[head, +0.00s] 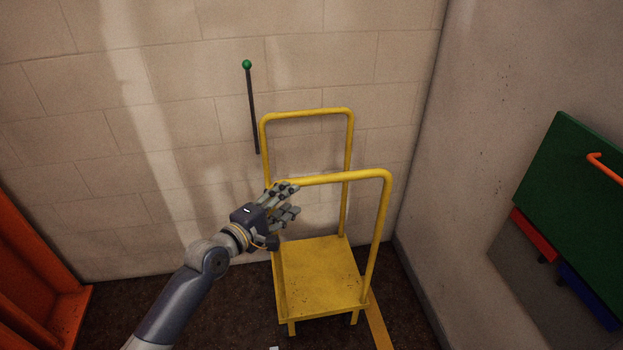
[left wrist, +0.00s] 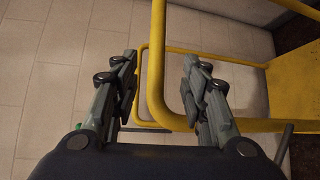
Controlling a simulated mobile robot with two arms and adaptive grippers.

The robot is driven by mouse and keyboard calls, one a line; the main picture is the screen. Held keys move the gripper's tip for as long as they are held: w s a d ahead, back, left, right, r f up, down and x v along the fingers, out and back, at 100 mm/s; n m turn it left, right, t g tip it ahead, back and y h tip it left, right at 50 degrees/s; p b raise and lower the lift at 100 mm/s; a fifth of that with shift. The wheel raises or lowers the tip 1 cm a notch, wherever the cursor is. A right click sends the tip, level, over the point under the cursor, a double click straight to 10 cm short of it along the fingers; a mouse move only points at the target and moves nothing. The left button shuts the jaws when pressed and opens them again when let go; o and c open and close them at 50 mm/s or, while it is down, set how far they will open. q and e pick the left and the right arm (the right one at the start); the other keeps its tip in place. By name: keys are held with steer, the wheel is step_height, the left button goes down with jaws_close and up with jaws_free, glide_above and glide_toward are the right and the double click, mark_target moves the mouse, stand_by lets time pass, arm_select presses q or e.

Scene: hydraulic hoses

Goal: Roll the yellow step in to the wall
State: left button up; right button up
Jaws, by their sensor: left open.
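The yellow step (head: 318,275) stands on the dark floor by the block wall (head: 170,120), with a flat platform and two yellow hoop rails. In the head view my left gripper (head: 292,201) is at the left upright of the near rail, just under its top bar. In the left wrist view the yellow rail (left wrist: 156,60) passes between the two open fingers of my left gripper (left wrist: 158,90). I cannot tell whether the fingers touch it. The step's far side is close to the wall; any gap is hard to judge. My right gripper is not in view.
An orange frame (head: 40,285) is at the left. A green panel (head: 575,200) with an orange handle is on the right wall. A yellow floor line (head: 378,325) runs beside the step.

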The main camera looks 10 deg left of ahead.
mark_target(307, 184)
arm_select(q)
steer(key=x, duration=0.9)
steer(key=shift+w+r, duration=0.2)
steer(key=shift+w, duration=0.15)
steer(key=shift+w+d+f, duration=0.1)
steer(key=shift+w+d, duration=0.05)
steer(key=shift+w, duration=0.15)
steer(key=shift+w+d, duration=0.1)
steer(key=shift+w, duration=0.15)
steer(key=shift+c, duration=0.2)
jaws_close()
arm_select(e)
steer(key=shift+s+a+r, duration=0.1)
